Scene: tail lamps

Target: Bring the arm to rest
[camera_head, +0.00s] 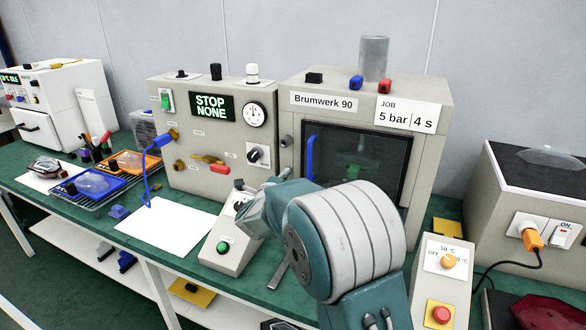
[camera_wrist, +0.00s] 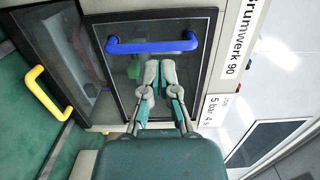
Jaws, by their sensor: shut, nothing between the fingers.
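My gripper (camera_wrist: 160,74) shows in the wrist view with its two fingers close together and nothing between them. It is in front of the dark glass door (camera_wrist: 150,30) of the Brumwerk 90 machine, and its tips appear near the blue door handle (camera_wrist: 150,44). I cannot tell whether they touch it. In the head view my arm is bent in front of the machine (camera_head: 296,120), and its large joint hides part of the door (camera_head: 370,160). The door looks shut, with its blue handle (camera_head: 310,160) upright at the left side.
The stop panel (camera_head: 212,145) stands left of the machine. A small box with a green button (camera_head: 223,247) and a box with a red button (camera_head: 440,314) flank my arm. White paper (camera_head: 165,222) lies on the green bench. A yellow handle (camera_wrist: 50,93) shows in the wrist view.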

